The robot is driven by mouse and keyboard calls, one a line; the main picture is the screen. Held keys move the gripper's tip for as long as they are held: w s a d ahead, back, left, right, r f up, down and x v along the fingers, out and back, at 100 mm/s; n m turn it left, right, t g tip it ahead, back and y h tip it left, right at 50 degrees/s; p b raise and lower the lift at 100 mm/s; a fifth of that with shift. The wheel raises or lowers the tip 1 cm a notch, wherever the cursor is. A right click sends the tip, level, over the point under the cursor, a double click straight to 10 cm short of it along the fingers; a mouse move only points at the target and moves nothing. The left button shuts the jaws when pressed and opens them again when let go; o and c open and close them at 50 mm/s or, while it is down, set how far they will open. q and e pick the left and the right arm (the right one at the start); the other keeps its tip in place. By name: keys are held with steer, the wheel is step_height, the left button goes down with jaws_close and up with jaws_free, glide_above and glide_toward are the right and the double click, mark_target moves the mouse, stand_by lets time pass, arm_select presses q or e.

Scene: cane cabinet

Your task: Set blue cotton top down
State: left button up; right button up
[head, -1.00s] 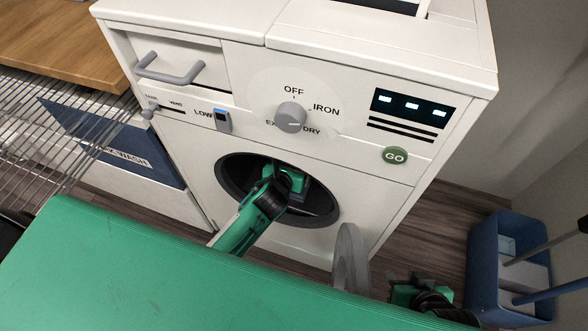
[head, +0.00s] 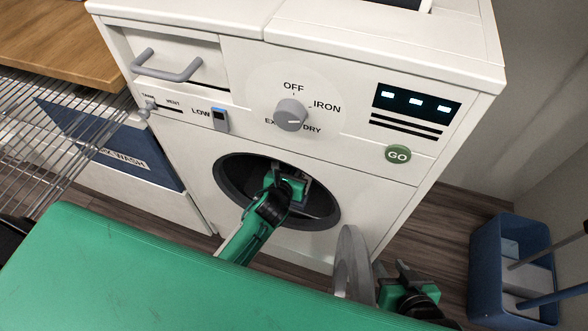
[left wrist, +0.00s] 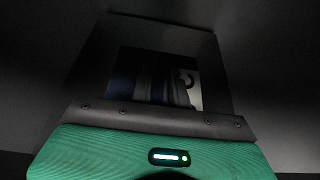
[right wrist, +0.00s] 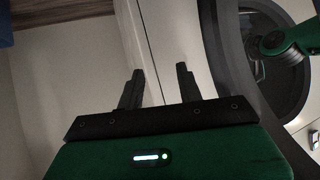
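My left arm reaches into the round opening (head: 234,187) of the white machine (head: 350,190), with my left gripper (head: 292,190) inside it. In the dark left wrist view, a dark bluish patch (left wrist: 124,76) shows ahead of my left gripper. I cannot tell whether it is the blue cotton top. A pale patch (left wrist: 193,90) with a dark curved mark is beside it. The left fingers are too dark to read. My right gripper (right wrist: 158,85) is open and empty, its fingers apart, low beside the grey open door (head: 347,265) in the head view.
A wire rack (head: 50,130) and wooden top (head: 60,45) are at the left. A blue bin (head: 485,265) stands on the floor at the right. The machine's dial (head: 291,115) is above the opening.

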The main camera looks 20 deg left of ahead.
arm_select(q)
steer(key=o, duration=0.3)
steer(key=shift+r, duration=0.15)
